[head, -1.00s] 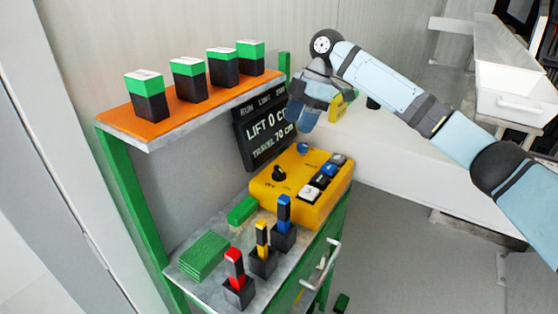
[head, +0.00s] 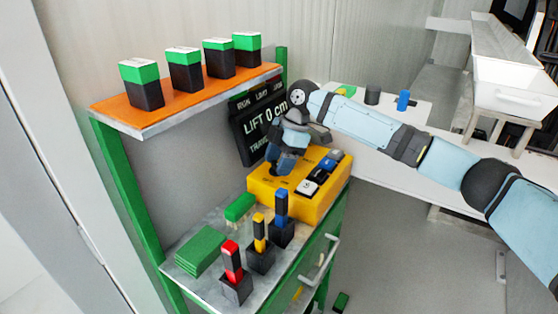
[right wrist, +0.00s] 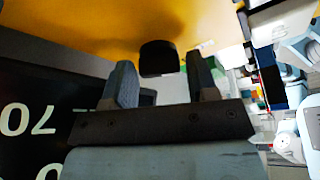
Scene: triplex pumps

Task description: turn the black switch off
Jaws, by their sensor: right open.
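The yellow control box (head: 318,202) stands on the green bench. Its black switch (right wrist: 158,57) shows in the right wrist view as a dark knob on the yellow face. The knob lies between and just beyond my right fingertips in that picture; I see no contact. In the head view my right gripper (head: 280,166) points down over the left part of the box and hides the switch. The right wrist view shows its two fingers (right wrist: 162,76) apart, with nothing held. My left gripper is not in view.
White, black and blue buttons (head: 319,174) sit on the box's right side. The LIFT display (head: 262,125) is close behind the gripper. Red, yellow and blue levers (head: 257,240) stand in front. An orange shelf (head: 190,100) carries several green-black blocks.

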